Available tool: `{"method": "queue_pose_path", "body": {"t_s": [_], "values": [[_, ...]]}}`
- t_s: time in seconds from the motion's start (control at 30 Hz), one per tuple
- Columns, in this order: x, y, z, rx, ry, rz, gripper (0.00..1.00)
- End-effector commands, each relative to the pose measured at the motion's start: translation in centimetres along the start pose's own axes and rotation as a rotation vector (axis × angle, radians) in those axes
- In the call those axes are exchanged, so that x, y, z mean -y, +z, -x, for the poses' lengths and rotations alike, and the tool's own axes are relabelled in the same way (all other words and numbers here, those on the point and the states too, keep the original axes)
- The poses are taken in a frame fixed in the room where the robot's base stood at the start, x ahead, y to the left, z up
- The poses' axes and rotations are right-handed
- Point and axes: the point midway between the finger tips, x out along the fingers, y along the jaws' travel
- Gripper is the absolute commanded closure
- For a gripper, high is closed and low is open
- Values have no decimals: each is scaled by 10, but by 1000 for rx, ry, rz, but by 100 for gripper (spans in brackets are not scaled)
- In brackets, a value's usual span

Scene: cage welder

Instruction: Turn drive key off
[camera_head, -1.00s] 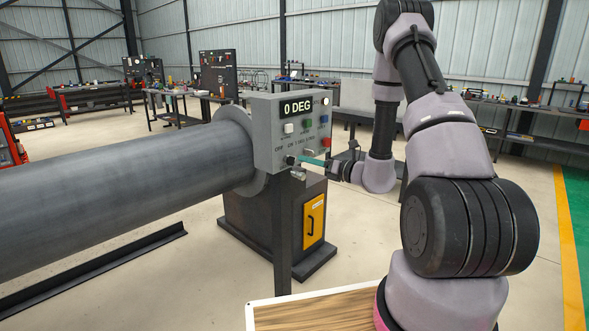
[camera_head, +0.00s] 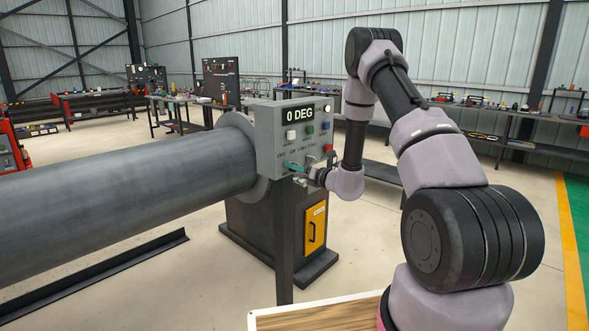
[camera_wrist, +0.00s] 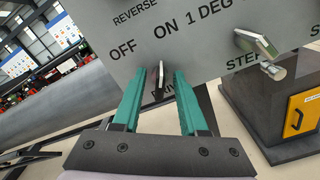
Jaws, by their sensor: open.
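The grey control box (camera_head: 264,138) stands at the end of the big pipe, with a 0 DEG display. In the wrist view the metal drive key (camera_wrist: 161,77) sticks out below the OFF and ON labels. Its tip points up in the picture, toward the space between them; its exact setting is hard to tell. My gripper (camera_wrist: 160,75) is open, with one teal finger on each side of the key and a visible gap to it. In the head view my gripper (camera_head: 289,165) is at the panel's lower left and hides the key.
The step knob (camera_wrist: 255,45) sits right of the key, near the STEP label. White (camera_head: 291,135), green (camera_head: 310,129), blue (camera_head: 325,126) and red (camera_head: 328,148) buttons are above. The pipe (camera_head: 120,180) lies left. The pedestal with its yellow door (camera_head: 315,228) stands below.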

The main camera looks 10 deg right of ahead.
Motion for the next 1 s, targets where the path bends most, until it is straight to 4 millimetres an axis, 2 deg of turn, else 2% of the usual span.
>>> {"method": "queue_pose_path", "body": {"t_s": [0.23,0.27,0.3,0.37,0.73,1.0], "values": [[0,0,-1,0,-1,0,57],[0,0,-1,0,-1,0,61],[0,0,-1,0,-1,0,77],[0,0,-1,0,-1,0,100],[0,0,-1,1,-1,32,100],[0,0,-1,1,-1,183,100]]}}
